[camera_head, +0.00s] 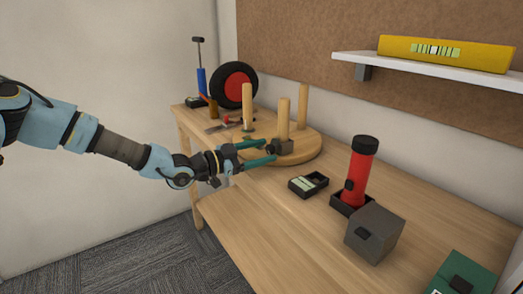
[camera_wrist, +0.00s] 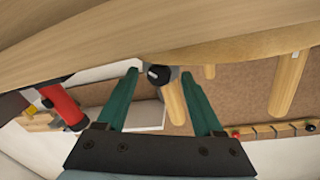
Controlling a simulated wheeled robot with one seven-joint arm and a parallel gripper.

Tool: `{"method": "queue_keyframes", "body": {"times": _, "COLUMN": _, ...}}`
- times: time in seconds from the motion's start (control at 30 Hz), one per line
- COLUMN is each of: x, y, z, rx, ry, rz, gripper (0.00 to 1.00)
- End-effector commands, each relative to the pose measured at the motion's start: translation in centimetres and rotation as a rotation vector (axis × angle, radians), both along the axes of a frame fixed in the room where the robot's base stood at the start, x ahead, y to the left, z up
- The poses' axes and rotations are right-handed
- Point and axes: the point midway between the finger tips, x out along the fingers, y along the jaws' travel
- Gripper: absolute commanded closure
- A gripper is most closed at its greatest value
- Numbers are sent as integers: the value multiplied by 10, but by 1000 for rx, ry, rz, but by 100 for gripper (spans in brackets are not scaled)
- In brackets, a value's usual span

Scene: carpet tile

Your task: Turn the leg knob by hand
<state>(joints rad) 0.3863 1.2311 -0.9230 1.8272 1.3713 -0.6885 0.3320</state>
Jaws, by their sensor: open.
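A round wooden stool seat (camera_head: 312,148) lies on the bench with several wooden legs standing up from it. The front leg (camera_head: 284,115) has a dark grey bracket (camera_head: 284,146) at its foot. In the wrist view a black round knob (camera_wrist: 158,75) with a pale mark sits by the foot of a leg (camera_wrist: 175,100). My gripper (camera_head: 268,151) reaches in from the left at the bracket. Its green fingers are open, one on each side of the knob in the wrist view (camera_wrist: 160,76). Gaps show between knob and fingers; whether the knob lies fully between them in depth is unclear.
Right of the stool stand a small black meter (camera_head: 309,185), a red flashlight (camera_head: 360,172) in a black holder and a grey box (camera_head: 375,233). A wheel (camera_head: 234,85) and tools lie behind. A shelf (camera_head: 430,68) holds a yellow level (camera_head: 445,52).

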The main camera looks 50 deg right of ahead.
Motion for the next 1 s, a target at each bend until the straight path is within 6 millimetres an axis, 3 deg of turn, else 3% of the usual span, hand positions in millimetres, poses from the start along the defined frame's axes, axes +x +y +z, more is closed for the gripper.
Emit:
{"method": "queue_keyframes", "body": {"times": 0.23, "x": 0, "y": 0, "z": 0, "rx": 0, "ry": 0, "rz": 0, "gripper": 34}}
{"method": "queue_keyframes", "body": {"times": 0.8, "x": 0, "y": 0, "z": 0, "rx": 0, "ry": 0, "rz": 0, "gripper": 98}}
{"method": "queue_keyframes", "body": {"times": 1.0, "x": 0, "y": 0, "z": 0, "rx": 0, "ry": 0, "rz": 0, "gripper": 100}}
